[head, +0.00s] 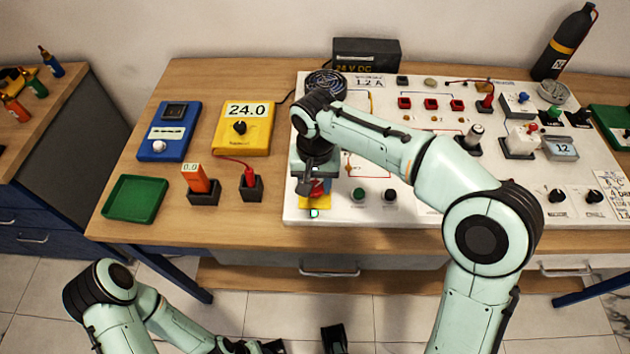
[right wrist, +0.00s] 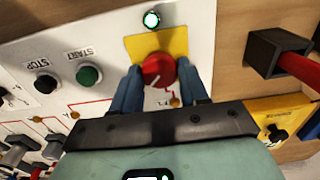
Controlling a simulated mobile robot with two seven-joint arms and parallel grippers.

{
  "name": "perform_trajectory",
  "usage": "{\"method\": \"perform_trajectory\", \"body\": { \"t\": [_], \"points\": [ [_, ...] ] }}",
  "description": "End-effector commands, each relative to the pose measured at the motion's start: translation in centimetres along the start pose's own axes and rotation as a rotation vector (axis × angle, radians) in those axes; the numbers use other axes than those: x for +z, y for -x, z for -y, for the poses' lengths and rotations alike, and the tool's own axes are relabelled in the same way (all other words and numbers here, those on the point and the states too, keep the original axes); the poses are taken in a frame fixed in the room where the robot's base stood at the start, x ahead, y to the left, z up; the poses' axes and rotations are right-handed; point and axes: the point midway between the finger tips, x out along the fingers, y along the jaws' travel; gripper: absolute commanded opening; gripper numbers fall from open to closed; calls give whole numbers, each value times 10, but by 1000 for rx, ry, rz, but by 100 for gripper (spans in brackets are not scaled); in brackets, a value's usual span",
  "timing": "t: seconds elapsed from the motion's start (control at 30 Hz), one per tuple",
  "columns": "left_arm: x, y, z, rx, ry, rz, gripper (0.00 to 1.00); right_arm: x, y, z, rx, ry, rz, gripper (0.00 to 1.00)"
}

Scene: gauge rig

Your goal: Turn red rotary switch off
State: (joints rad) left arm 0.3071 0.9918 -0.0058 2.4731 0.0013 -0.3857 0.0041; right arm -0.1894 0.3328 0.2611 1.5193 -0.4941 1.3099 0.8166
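The red rotary switch (right wrist: 158,70) sits on a yellow plate (right wrist: 182,42) on the white panel. A pale pointer line on its knob points toward the lower left in the right wrist view. My right gripper (right wrist: 160,76) has one finger on each side of the knob, with no clear gap to it, and appears shut on it. In the head view my right gripper (head: 314,185) hides most of the switch. A green lamp (right wrist: 151,19) beside the plate is lit. My left gripper (head: 303,343) is low at the bottom edge, partly cut off, its fingers apart and empty.
Green START (right wrist: 88,75) and black STOP (right wrist: 46,83) buttons are close beside the switch on the white panel (head: 410,208). A socket block with a red probe (head: 250,185), a yellow meter (head: 243,128) and a green tray (head: 134,199) stand to the left.

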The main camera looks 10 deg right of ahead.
Motion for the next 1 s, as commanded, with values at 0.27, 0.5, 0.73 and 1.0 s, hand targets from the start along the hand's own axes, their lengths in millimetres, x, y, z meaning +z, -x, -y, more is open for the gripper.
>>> {"method": "perform_trajectory", "body": {
  "t": [0.27, 0.5, 0.73, 1.0],
  "points": [
    [0, 2, -1, 0, 0, -1, 46, 0, 1, 0, 1, 17, 1, 14],
    [0, 10, -4, 1, -1, -3, 46, 0, 2, 0, 1, 120, 1, 14],
    [-2, 23, -9, 3, -3, -8, 46, 0, 2, 0, 2, 309, 2, 14],
    [-4, 40, -15, 5, -5, -14, 46, 0, 2, 0, 2, 566, 3, 14]
  ]
}}
